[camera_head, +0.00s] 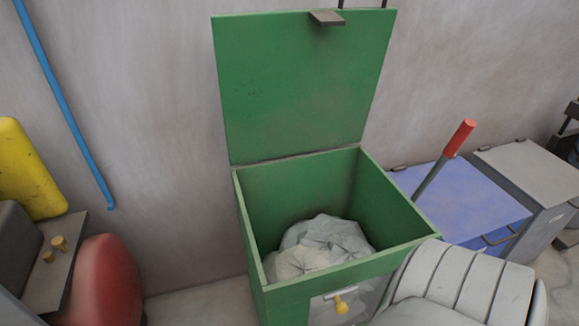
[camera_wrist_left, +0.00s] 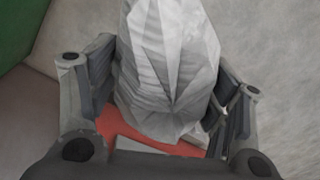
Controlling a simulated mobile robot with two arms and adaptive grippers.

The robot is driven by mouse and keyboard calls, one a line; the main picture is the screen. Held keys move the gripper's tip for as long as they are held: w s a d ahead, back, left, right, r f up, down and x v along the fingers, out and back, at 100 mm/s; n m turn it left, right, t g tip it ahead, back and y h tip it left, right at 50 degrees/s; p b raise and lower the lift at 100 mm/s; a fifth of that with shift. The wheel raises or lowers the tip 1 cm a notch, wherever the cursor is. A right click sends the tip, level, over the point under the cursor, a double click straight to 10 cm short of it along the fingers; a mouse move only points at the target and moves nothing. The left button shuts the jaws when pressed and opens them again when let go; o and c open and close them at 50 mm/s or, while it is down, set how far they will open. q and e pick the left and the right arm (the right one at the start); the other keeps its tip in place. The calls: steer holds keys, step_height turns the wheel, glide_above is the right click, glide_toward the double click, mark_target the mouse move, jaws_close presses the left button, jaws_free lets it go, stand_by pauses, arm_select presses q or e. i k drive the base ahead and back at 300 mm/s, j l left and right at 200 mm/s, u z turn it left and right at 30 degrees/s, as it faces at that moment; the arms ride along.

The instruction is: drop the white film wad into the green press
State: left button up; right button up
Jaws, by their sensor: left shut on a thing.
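The green press (camera_head: 342,277) stands in the middle of the head view with its lid (camera_head: 300,90) raised against the wall. Its top is open, and several crumpled whitish film wads (camera_head: 325,240) lie inside. In the left wrist view my left gripper (camera_wrist_left: 165,85) is shut on a white film wad (camera_wrist_left: 170,45), which sits between its two fingers. A green surface (camera_wrist_left: 22,25) shows at that view's upper left corner; I cannot tell if it is the press. My left gripper is not seen in the head view. My right gripper is in neither view.
A blue box (camera_head: 460,200) with a red-handled lever (camera_head: 459,138) and a grey box (camera_head: 535,175) stand right of the press. A grey ribbed thing (camera_head: 470,280) is at the lower right. A red rounded thing (camera_head: 105,280) and a yellow one (camera_head: 28,170) are at left.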

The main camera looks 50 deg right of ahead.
mark_target(317, 255)
steer(key=i+j+z, duration=0.1)
steer(key=j+z, duration=0.3)
steer(key=i+j+z, duration=0.1)
steer(key=z, duration=0.25)
steer(key=j+z, duration=0.4)
steer(key=z, duration=1.7)
